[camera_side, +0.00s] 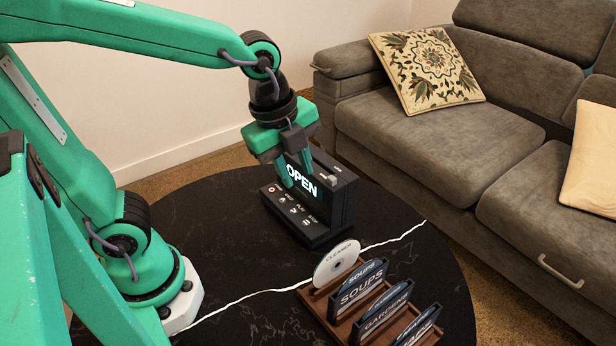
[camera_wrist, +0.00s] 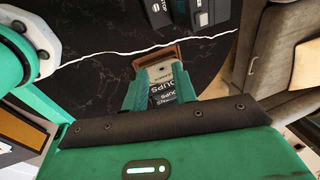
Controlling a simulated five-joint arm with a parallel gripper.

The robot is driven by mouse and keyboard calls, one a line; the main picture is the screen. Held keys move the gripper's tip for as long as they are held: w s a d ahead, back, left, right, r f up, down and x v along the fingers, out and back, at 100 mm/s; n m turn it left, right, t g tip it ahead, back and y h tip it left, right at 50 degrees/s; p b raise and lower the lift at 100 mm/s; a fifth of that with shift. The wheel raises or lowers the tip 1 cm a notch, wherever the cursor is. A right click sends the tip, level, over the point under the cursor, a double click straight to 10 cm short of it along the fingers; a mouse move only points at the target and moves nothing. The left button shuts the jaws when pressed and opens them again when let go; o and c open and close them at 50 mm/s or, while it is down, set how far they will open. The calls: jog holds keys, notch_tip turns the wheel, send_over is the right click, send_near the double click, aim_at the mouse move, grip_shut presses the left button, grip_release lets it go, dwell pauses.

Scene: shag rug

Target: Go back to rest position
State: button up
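My gripper (camera_side: 294,172) hangs pointing down in front of the upper part of a black disc player (camera_side: 342,200). Its green fingers are apart, with nothing seen between them in the side view. In the wrist view the fingers (camera_wrist: 160,75) also stand apart, with the rack behind them. The player stands upright on the black round table (camera_side: 225,215), and its lit display reads OPEN. One finger covers part of its front in the side view. Whether the gripper touches the player I cannot tell.
A wooden rack (camera_side: 312,297) at the table's front right holds a white disc (camera_side: 337,262) and several labelled cases (camera_side: 362,287). A grey sofa (camera_side: 440,140) with cushions (camera_side: 425,72) stands at right. The table left of the player is clear.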

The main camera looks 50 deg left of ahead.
jog(key=s+a+r+n+t, duration=0.1)
jog(key=s+a+n, duration=0.1)
jog(key=n, duration=0.7)
jog(key=s+a+r+n+t, duration=0.1)
jog(key=s+a+n, duration=0.2)
jog(key=n, duration=0.6)
jog(key=shift+s+a+r+t+y, duration=0.25)
jog(key=shift+a+t+y, duration=0.15)
jog(key=shift+a, duration=0.85)
